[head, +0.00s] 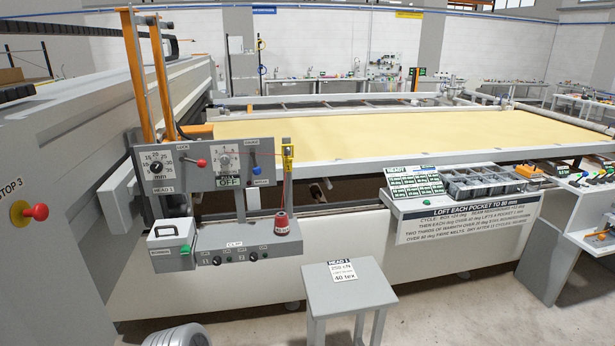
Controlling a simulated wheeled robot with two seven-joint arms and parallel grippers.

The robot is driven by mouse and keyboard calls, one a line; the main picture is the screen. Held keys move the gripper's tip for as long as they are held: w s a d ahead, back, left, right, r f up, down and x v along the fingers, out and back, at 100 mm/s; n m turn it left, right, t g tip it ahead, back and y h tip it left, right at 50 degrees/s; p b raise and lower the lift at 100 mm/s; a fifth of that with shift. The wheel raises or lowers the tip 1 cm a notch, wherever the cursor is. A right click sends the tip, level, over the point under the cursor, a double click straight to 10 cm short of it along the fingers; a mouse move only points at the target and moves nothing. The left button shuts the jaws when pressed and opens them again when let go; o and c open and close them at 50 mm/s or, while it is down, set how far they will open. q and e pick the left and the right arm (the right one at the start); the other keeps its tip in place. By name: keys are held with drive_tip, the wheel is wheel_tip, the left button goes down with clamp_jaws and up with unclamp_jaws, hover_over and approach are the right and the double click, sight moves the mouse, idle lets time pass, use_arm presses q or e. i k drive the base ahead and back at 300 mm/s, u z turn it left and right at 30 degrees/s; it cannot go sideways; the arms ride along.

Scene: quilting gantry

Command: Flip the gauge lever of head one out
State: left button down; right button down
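The head one control panel (217,183), marked HEAD 1, stands at the left end of the long table. A short lever with a blue knob (255,169) sits on the panel's right part under a small label, seemingly "GAUGE". Its knob hangs low, just above another label too small to read. A lever with a red knob (201,163) sits left of it under a label like "LOCK". A black dial (155,168) marked in mm is at the panel's left. Neither of my grippers is in view.
Below the panel are a switch box (247,240) with a red cone spool (281,223) and a lidded grey box (170,243). A grey stool (347,289) stands in front. A red stop button (38,212) juts out at left. Floor right of the stool is clear.

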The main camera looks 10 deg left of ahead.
sight(256, 170)
drive_tip(key=z, duration=0.35)
drive_tip(key=k, duration=0.25)
drive_tip(key=u, duration=1)
drive_tip(key=i, duration=0.95)
drive_tip(key=u, duration=0.05)
